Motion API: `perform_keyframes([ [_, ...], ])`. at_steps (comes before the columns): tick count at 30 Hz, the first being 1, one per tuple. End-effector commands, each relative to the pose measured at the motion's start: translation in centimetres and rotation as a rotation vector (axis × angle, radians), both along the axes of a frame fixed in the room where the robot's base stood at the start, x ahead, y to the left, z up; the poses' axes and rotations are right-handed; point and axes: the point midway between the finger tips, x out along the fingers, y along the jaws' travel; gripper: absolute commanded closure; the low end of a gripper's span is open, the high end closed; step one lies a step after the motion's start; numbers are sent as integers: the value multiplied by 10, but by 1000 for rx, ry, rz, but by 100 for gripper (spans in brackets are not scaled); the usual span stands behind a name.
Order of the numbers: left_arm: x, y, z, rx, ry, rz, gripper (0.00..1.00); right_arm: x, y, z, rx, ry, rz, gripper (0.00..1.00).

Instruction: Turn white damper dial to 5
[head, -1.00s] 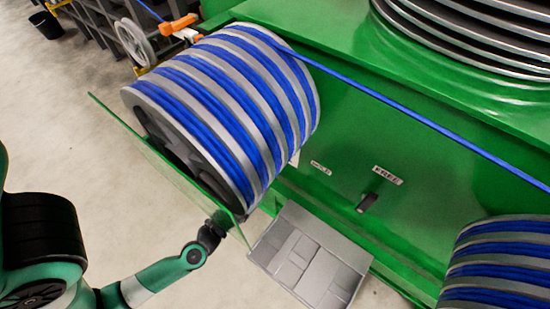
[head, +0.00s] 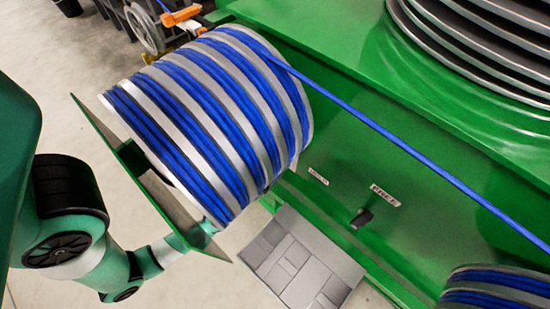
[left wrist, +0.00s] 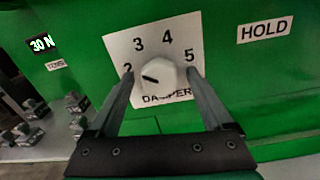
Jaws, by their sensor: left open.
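The white damper dial (left wrist: 165,80) is in the middle of the left wrist view, on a white plate (left wrist: 118,45) numbered 2 to 5 with the word DAMPER below. Its dark mark points left, roughly toward the 2. My left gripper (left wrist: 160,72) is open, with one finger to the left and one to the right of the dial. I cannot tell whether either finger touches it. In the head view my left arm (head: 128,270) reaches in behind a green panel, and its gripper and the dial are hidden. My right gripper is not in view.
A HOLD label (left wrist: 264,31) and a 30 N display (left wrist: 42,43) flank the dial plate. In the head view a large spool of blue cable (head: 215,115) stands beside the green panel (head: 110,133). A grey step plate (head: 300,265) and a black lever (head: 361,218) lie to the right.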

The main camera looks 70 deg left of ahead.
Motion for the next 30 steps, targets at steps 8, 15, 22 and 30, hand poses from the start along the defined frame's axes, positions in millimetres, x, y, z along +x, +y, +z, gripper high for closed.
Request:
perform_keyframes([
  [8, 0, 0, 0, 1, -1, 0, 59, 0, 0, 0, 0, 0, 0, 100],
  [15, 0, 0, 0, 1, 0, 0, 100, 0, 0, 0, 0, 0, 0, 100],
  [22, 0, 0, 0, 15, 8, 1, 100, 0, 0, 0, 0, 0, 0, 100],
  [30, 0, 0, 0, 110, 60, 0, 100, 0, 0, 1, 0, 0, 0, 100],
])
